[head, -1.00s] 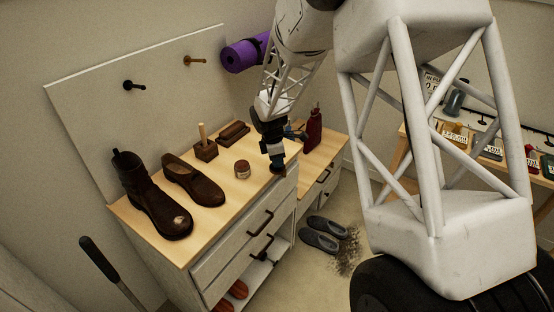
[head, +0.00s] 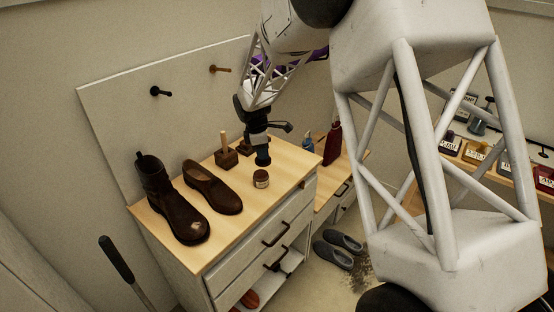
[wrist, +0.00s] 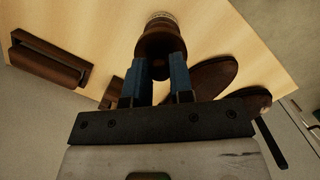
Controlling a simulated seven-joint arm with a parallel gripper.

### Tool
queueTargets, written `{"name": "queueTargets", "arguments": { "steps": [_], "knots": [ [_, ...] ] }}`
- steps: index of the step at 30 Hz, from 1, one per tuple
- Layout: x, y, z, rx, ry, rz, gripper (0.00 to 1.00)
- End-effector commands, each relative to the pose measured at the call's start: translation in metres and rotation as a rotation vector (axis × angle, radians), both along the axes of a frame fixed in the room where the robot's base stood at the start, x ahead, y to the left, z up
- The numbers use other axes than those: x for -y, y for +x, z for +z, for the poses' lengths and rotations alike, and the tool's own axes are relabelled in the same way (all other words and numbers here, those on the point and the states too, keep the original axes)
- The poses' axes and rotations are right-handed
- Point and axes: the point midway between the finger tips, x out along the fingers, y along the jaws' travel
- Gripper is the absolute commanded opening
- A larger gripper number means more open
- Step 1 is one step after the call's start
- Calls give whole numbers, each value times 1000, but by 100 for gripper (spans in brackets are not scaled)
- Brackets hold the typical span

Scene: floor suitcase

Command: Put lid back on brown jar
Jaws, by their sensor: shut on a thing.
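The brown jar (head: 261,178) stands upright on the wooden cabinet top, with a pale label band around it. It shows partly in the wrist view (wrist: 162,17). My gripper (head: 263,160) points down right over the jar. In the wrist view its two blue fingers (wrist: 158,77) are shut on a brown round piece with a knob, which looks like the lid (wrist: 159,47). The lid lines up with the jar beyond it. I cannot tell whether lid and jar touch. In the head view the fingers largely hide the lid.
A dark boot (head: 168,195) and a brown shoe (head: 212,187) stand left of the jar. A block with a wooden peg (head: 226,157) is behind it. A small brown thing (head: 301,185) lies at the front right corner. A red bottle (head: 332,145) stands farther right.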

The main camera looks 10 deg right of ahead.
Motion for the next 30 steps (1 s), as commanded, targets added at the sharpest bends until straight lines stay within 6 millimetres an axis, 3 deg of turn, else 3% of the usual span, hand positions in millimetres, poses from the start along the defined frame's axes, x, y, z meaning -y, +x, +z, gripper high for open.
{"name": "queueTargets", "arguments": {
  "steps": [4,18,30],
  "knots": [
    [-10,2,5,-1,0,0,0],
    [-10,2,4,-2,0,0,0],
    [-10,2,-12,-2,0,0,0]
  ]
}}
